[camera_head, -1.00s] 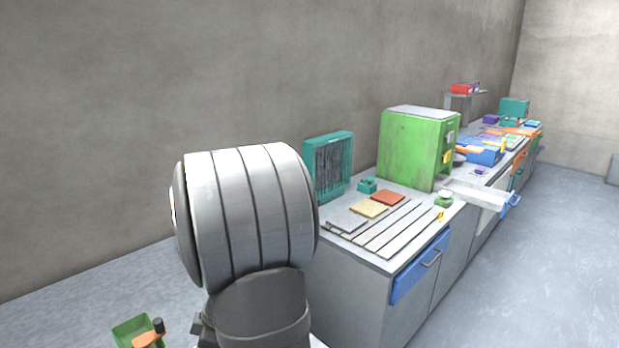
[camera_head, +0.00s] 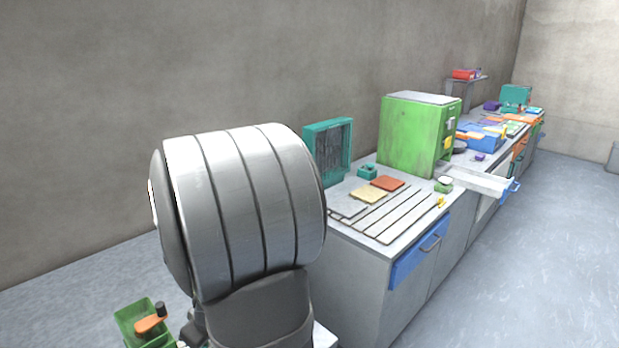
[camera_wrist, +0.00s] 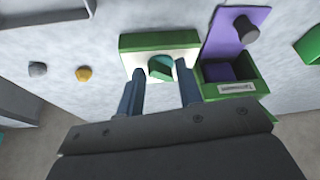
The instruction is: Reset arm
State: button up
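In the wrist view my gripper (camera_wrist: 160,78) has two dark blue-grey fingers standing well apart, with no object clearly held between them. Beyond the fingertips is a green-framed tray (camera_wrist: 128,42) with a pale inside and a teal piece (camera_wrist: 160,67) in it. The fingertips overlap its near edge in the picture; I cannot tell whether they touch it. In the head view my large grey arm link fills the lower middle, and the gripper is hidden.
A green box (camera_wrist: 255,90) with a purple panel (camera_wrist: 225,35) stands right of the tray. A grey lump (camera_wrist: 37,69) and a yellow lump (camera_wrist: 84,73) lie left. In the head view a bench (camera_head: 340,250) bears a green cabinet (camera_head: 415,135); open floor (camera_head: 540,270) lies right.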

jog(key=shift+s+a+m+t, duration=0.15)
jog(key=shift+m+t, duration=0.15)
jog(key=shift+m, duration=0.7)
jog(key=shift+s+a+m+t+h, duration=0.1)
jog(key=shift+m+t+h, duration=0.25)
jog(key=shift+m, duration=0.65)
jog(key=shift+s+a+m+t+h, duration=0.1)
jog(key=shift+m+t+h, duration=0.25)
jog(key=shift+m, duration=0.65)
jog(key=shift+w+a+r+n, duration=0.1)
jog(key=shift+w+r+n, duration=0.2)
jog(key=shift+r, duration=0.1)
notch_tip(320, 180, up, 16)
jog(key=w+a+n+g+h, duration=0.15)
jog(key=n+g, duration=0.25)
jog(key=n, duration=0.7)
jog(key=shift+h, duration=0.45)
jog(key=f, duration=1.7)
jog(key=shift+s+d, duration=0.2)
